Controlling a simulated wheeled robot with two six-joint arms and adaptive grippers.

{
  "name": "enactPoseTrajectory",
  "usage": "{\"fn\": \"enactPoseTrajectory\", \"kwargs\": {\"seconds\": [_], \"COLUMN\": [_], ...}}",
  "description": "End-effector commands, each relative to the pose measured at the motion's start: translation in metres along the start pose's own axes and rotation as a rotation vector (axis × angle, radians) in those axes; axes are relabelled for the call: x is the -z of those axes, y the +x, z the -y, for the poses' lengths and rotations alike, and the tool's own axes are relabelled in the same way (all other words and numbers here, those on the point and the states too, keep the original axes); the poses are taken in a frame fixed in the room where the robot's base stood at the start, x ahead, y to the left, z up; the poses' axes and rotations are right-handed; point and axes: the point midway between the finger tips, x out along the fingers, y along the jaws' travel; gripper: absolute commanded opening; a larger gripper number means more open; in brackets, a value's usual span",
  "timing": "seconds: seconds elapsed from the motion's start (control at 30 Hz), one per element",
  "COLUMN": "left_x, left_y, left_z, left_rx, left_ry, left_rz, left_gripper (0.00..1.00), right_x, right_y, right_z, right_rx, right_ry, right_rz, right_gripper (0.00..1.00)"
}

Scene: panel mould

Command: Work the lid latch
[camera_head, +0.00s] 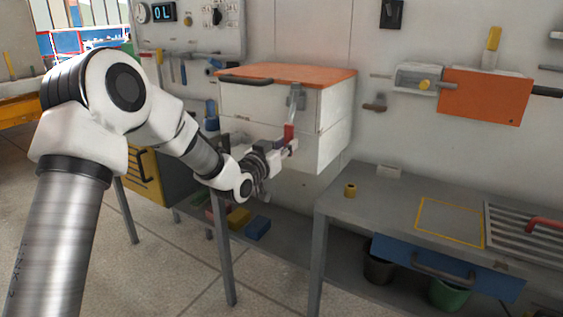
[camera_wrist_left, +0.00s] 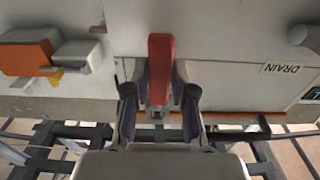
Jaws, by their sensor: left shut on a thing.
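The white box (camera_head: 265,108) with an orange lid (camera_head: 290,74) hangs at the wall in the head view, its lid down. A grey metal latch (camera_head: 296,96) with a red handle (camera_head: 289,132) is on its front, near the right corner. My left gripper (camera_head: 288,147) is at the red handle. In the left wrist view, the red handle (camera_wrist_left: 161,55) stands between the two fingers of my left gripper (camera_wrist_left: 159,95), which is shut on it. The fingers partly hide the latch's base. My right gripper is not in view.
A grey workbench (camera_head: 385,208) with a blue drawer (camera_head: 440,266) stands at the right. An orange panel (camera_head: 485,95) is on the wall above it. A wall panel with dials (camera_head: 190,22) is at the upper left.

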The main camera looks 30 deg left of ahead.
Motion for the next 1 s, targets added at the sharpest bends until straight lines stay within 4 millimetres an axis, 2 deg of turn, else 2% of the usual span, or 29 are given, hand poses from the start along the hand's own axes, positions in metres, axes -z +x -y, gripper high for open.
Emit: {"fn": "enactPoseTrajectory", "kwargs": {"seconds": [0.03,0.17,0.63,0.67,0.7,1.0], "left_x": [-0.0007,0.0007,0.0041,0.0040,0.0034,-0.0001], "left_y": [0.0022,0.0048,0.0063,0.0063,0.0061,0.0048], "left_z": [0.0008,0.0008,0.0011,0.0011,0.0010,0.0004], "left_rx": [0.002,0.001,0.002,0.002,0.002,0.000], "left_ry": [0.002,0.001,0.000,0.000,0.000,0.000], "left_rz": [-0.025,-0.055,-0.072,-0.072,-0.071,-0.063], "left_gripper": [0.00,0.00,0.00,0.35,0.49,0.50], "right_x": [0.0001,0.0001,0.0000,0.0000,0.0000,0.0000], "right_y": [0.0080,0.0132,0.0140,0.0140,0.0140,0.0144], "right_z": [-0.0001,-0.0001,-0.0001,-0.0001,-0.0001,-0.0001], "right_rx": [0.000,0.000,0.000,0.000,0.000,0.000], "right_ry": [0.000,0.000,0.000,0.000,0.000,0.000], "right_rz": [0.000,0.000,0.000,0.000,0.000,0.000], "right_gripper": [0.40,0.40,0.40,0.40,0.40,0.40]}}
